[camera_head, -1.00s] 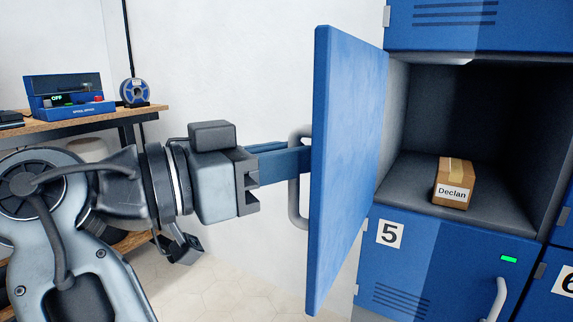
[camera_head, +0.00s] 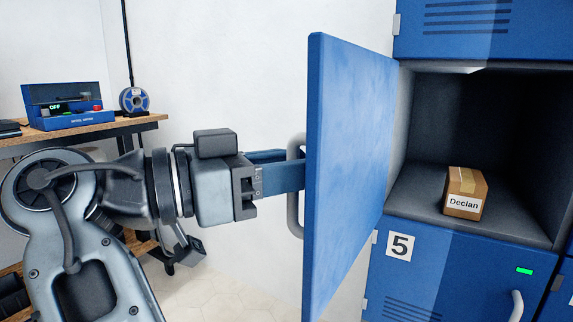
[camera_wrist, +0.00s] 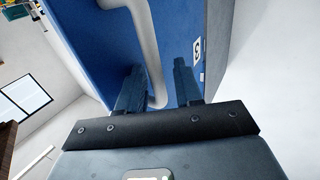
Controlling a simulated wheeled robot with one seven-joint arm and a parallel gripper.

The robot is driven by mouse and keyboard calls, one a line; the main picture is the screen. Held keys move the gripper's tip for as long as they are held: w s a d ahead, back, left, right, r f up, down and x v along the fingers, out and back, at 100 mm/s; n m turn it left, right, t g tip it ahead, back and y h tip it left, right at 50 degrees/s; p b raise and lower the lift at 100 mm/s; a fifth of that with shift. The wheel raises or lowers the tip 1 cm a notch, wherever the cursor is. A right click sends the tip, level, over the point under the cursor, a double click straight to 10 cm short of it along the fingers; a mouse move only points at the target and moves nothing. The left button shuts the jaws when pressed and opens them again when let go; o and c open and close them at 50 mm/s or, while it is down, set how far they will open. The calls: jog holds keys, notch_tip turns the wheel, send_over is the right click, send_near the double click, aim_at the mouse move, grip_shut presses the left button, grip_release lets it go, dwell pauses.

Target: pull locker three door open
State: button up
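The locker three door (camera_head: 345,170) stands wide open in the head view, swung out towards me from its hinge side at the right. Its plate with a 3 (camera_wrist: 197,48) shows sideways in the wrist view. The grey bar handle (camera_head: 294,215) is on the door's outer face; it also shows in the wrist view (camera_wrist: 145,30). My gripper (camera_head: 285,170) is at the handle, its fingers apart on either side of the bar. In the wrist view my gripper (camera_wrist: 157,85) shows small gaps between bar and fingers. Part of the handle is hidden behind a finger.
The open compartment (camera_head: 420,195) holds a cardboard box (camera_head: 465,193) labelled Declan. Locker five (camera_head: 430,270) is shut below it, with a green light. A wooden shelf (camera_head: 100,132) at the left carries a blue case (camera_head: 65,108) and a spool (camera_head: 133,101). Bare wall lies behind my arm.

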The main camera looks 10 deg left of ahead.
jog(key=shift+o, duration=0.2)
jog(key=shift+s+a, duration=0.1)
jog(key=shift+s, duration=0.05)
jog(key=v, duration=0.7)
jog(key=shift+s+a, duration=0.2)
jog(key=shift+a, duration=0.05)
